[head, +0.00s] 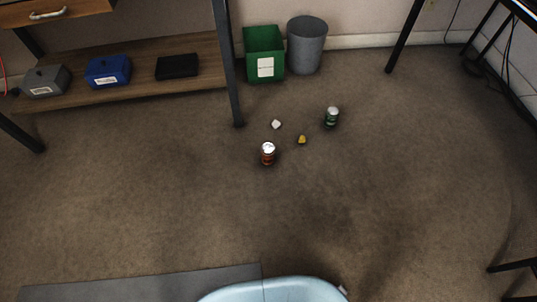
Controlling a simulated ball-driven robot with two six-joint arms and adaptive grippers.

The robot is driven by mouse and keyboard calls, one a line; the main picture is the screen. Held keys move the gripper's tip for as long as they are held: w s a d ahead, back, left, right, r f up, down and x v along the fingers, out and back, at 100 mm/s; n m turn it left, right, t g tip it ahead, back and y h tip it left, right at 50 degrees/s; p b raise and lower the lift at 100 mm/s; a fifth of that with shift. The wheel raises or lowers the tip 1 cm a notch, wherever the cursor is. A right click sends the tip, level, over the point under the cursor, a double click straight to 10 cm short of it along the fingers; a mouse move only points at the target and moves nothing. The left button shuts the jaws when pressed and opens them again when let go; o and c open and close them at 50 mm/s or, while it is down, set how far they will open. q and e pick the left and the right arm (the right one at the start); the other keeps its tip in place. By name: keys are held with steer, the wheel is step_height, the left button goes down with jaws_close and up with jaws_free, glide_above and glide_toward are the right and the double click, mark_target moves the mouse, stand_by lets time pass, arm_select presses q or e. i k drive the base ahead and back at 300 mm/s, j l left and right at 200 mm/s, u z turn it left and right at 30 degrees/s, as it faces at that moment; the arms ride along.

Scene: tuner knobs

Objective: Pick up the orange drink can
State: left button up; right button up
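The orange drink can (267,157) stands upright on the brown carpet near the middle of the head view. Its top is silvery and its side is dark orange-red. Nothing is touching it. Neither of my grippers shows in this view, so I cannot see where they are relative to the can.
A green can (331,117), a white crumpled piece (276,124) and a small yellow item (301,140) lie near it. Behind are a green bin (264,50), a grey bin (306,46) and a table leg (229,80).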

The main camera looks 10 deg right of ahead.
mark_target(267, 150)
steer(key=i+j+z, duration=0.35)
steer(key=i+j, duration=0.2)
steer(key=i+j+z, duration=0.3)
steer(key=i+j, duration=0.35)
